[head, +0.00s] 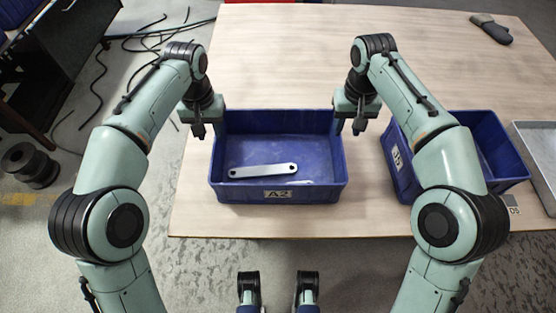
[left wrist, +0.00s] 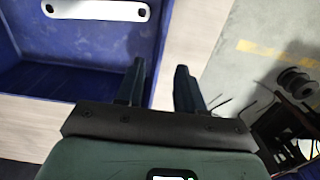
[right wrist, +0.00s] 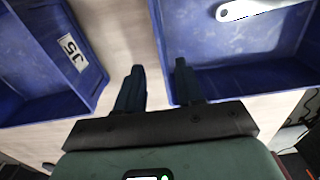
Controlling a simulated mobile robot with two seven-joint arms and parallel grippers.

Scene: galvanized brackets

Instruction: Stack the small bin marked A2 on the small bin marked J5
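The blue bin marked A2 (head: 278,195) sits on the table in the middle of the head view. A pale metal bracket (head: 262,170) with end holes lies inside it. The blue bin marked J5 (head: 515,165) stands to its right, partly hidden by my right arm; its label shows in the right wrist view (right wrist: 73,54). My left gripper (head: 208,126) is at A2's left wall, and its fingers are apart in the left wrist view (left wrist: 160,85). My right gripper (head: 348,124) is at A2's right wall, fingers apart. I cannot tell how deep the fingers reach around the rims.
A grey tray (head: 541,140) lies at the table's right edge, beyond J5. A dark glove (head: 492,30) lies at the far right. A small marker (head: 512,206) is near the front right edge. The table behind A2 is clear. Cables (head: 105,65) lie on the floor at left.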

